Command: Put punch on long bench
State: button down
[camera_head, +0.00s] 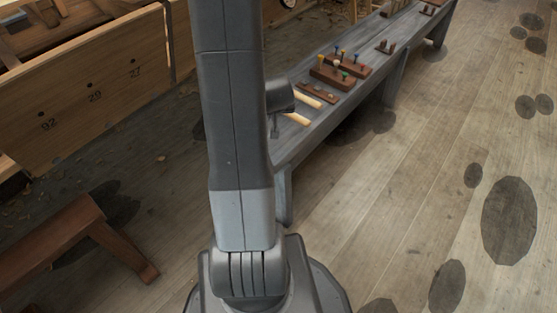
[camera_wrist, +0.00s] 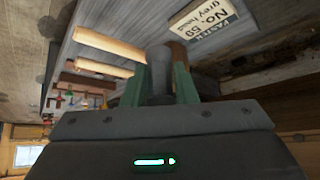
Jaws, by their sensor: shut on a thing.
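The long bench (camera_head: 300,143) is a grey plank bench running from the middle to the upper right in the head view. Its grey top (camera_wrist: 130,18) also shows in the wrist view. My gripper (camera_wrist: 159,84) has green fingers closed on a grey, round-ended piece, which looks like the punch (camera_wrist: 160,60). The punch is in front of the bench top in the wrist view; I cannot tell whether it touches it. In the head view my arm hides most of the gripper and the punch.
Pale wooden rods (camera_wrist: 108,46) lie on the bench near the gripper. Racks with coloured-handled tools (camera_head: 340,77) stand farther along the bench. The floor on the right is open.

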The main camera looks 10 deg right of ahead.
jog(key=f+b, duration=0.2)
jog(key=f, duration=0.1)
jog(key=s+d+f+b, duration=0.1)
jog(key=f+b, duration=0.1)
jog(key=f, duration=0.2)
jog(key=s+f+b, duration=0.1)
jog(key=f+b, duration=0.1)
jog(key=f, duration=0.2)
jog(key=shift+s+d+f, duration=0.2)
jog(key=shift+f, duration=0.05)
jog(key=shift+f+b, duration=0.15)
jog(key=shift+b, duration=0.2)
jog(key=c, duration=1.6)
grip_release()
jog(key=shift+f, duration=0.1)
jog(key=o, duration=0.5)
jog(key=shift+c, duration=0.2)
jog(key=shift+r+p, duration=0.3)
jog(key=shift+r, duration=0.05)
jog(key=p+v, duration=0.4)
jog(key=v, duration=0.8)
jog(key=shift+s+f, duration=0.2)
jog(key=shift+f, duration=0.05)
